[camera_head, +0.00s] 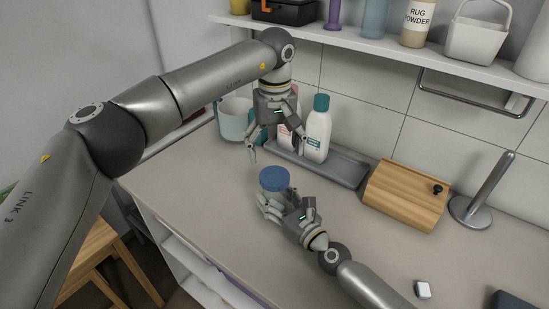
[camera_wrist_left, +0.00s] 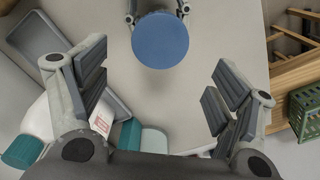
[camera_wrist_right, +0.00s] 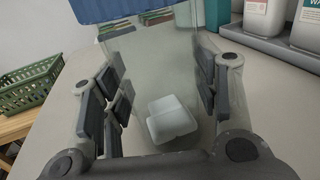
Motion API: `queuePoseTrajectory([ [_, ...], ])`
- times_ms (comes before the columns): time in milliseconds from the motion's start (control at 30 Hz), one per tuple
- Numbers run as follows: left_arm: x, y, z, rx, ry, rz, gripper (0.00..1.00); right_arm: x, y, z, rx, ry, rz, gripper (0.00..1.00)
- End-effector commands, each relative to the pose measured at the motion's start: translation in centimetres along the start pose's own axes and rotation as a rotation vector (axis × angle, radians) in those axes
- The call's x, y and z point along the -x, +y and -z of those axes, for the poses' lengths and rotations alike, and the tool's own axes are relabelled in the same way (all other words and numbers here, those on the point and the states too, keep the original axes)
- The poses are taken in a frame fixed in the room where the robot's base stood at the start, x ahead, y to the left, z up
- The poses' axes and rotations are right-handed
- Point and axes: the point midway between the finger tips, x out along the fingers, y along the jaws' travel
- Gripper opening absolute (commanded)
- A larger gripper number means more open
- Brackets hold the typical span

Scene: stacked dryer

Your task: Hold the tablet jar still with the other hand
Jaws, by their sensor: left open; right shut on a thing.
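The tablet jar is clear with a blue lid (camera_head: 274,178). It stands upright on the counter; the lid also shows in the left wrist view (camera_wrist_left: 160,40). In the right wrist view the clear jar (camera_wrist_right: 155,75) is between my fingers, with a white tablet (camera_wrist_right: 170,118) visible through its wall. My right gripper (camera_head: 275,200) is shut on the jar's body below the lid. My left gripper (camera_head: 277,146) is open and empty, pointing down above and behind the lid, apart from it. The jar's body is mostly hidden in the head view.
Behind stand a grey tray (camera_head: 345,172) with white bottles (camera_head: 318,132) and a pale mug (camera_head: 235,120). At right are a wooden box (camera_head: 405,193) and a metal holder (camera_head: 485,195). A small white block (camera_head: 423,290) lies front right. A shelf (camera_head: 390,50) overhangs the back.

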Motion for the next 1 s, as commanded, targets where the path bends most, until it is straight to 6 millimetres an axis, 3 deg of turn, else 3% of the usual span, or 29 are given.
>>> queuePoseTrajectory([
  [200,-0.1,0.0,0.0,-0.303,-0.002,0.000,0.84,0.0,0.0,0.1,0.000,0.002,0.000,0.00],
  [467,-0.3,0.0,0.0,-0.475,-0.001,0.000,0.84,0.1,0.0,0.1,0.000,0.003,0.000,0.00],
  [1000,-7.3,-0.1,0.0,-0.480,-0.002,0.000,0.84,0.1,0.0,0.2,0.000,0.003,0.000,0.00],
])
